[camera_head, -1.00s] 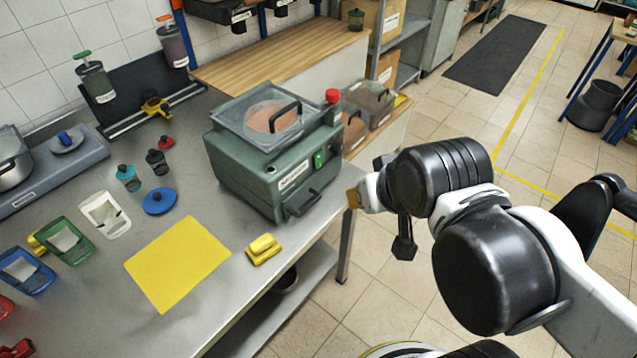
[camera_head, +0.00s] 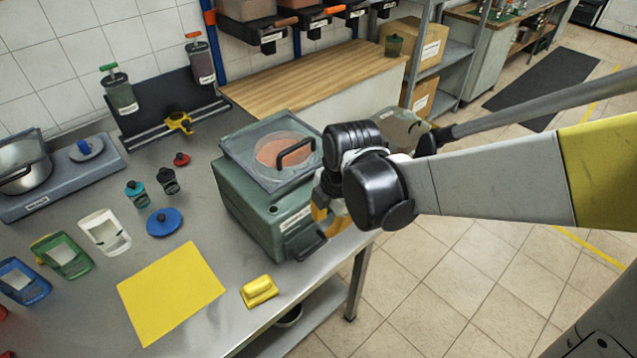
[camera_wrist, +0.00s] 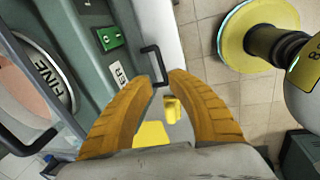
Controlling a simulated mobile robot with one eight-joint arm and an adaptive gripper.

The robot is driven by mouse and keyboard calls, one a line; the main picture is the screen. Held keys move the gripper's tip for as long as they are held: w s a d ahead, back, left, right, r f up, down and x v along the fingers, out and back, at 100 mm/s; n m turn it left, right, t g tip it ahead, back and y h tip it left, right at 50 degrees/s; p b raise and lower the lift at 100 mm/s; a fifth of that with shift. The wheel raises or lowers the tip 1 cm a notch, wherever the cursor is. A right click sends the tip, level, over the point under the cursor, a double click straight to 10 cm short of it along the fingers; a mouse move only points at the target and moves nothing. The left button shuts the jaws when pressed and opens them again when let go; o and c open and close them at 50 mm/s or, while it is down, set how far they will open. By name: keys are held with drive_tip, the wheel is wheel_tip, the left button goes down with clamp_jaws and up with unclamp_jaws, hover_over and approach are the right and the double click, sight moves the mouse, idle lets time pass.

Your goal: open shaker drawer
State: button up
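The shaker is a green box-shaped machine (camera_head: 260,215) with a clear lid and round sieve on top, at the right end of the steel bench. Its black drawer handle (camera_head: 308,248) sticks out low on the front. The drawer looks shut. My gripper (camera_head: 326,222) is at the machine's front, close above the handle. In the wrist view my gripper (camera_wrist: 161,76) has its orange fingers apart and nothing between them. The drawer handle (camera_wrist: 148,50) shows just beyond the fingertips; contact cannot be told. My arm hides part of the machine's front and right side.
A yellow sheet (camera_head: 170,290) and a yellow block (camera_head: 259,291) lie on the bench left of the handle. A green switch (camera_wrist: 110,38) is on the machine's front. A wooden shelf (camera_head: 310,80) stands behind. Open tiled floor (camera_head: 440,290) lies to the right.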

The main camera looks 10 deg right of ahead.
sight(318, 247)
drive_tip(key=shift+n, duration=0.6)
drive_tip(key=b+x, duration=0.5)
drive_tip(key=x, duration=0.6)
drive_tip(key=shift+w+a+f, duration=0.1)
drive_tip(key=shift+a+f, duration=0.15)
drive_tip(key=shift+f, duration=0.1)
drive_tip(key=shift+r, duration=0.1)
clamp_jaws()
